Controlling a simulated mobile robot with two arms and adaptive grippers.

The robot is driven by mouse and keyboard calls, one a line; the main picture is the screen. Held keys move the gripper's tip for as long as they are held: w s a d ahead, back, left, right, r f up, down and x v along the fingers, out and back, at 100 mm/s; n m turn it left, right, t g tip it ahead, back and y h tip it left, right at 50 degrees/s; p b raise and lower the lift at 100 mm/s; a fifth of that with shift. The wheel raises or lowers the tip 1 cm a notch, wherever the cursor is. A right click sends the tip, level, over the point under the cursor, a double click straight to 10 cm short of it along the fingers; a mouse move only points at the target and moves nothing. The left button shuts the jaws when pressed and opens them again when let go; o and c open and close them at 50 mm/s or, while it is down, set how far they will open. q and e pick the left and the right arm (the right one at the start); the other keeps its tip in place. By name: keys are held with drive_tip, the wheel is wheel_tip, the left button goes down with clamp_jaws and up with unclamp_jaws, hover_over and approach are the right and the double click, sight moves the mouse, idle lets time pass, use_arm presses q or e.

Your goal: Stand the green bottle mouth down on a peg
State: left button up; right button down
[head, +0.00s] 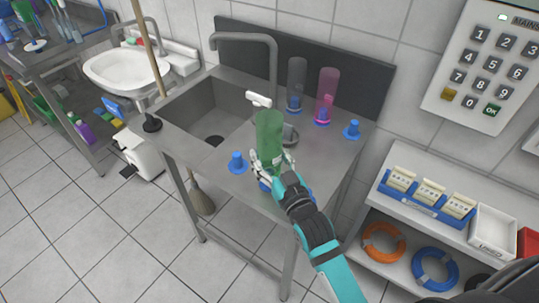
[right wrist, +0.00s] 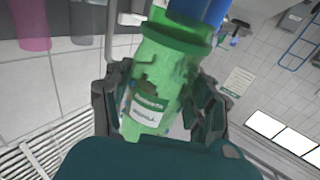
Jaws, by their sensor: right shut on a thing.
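The green bottle (head: 270,132) stands roughly upright at the front of the steel counter, its broad end up in the head view. My right gripper (head: 271,166) is shut around its lower part. In the right wrist view the green bottle (right wrist: 158,75) is between the fingers of my right gripper (right wrist: 162,100), with a white label showing. Its green collar is beside a blue part (right wrist: 200,10). Blue also shows below the gripper in the head view. I cannot tell whether the mouth is around a peg. My left gripper is out of view.
Bare blue pegs stand at the left (head: 237,163) and right (head: 352,130). A grey bottle (head: 297,80) and a pink bottle (head: 327,88) stand on pegs at the back.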

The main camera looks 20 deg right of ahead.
drive_tip(key=shift+f, duration=0.3)
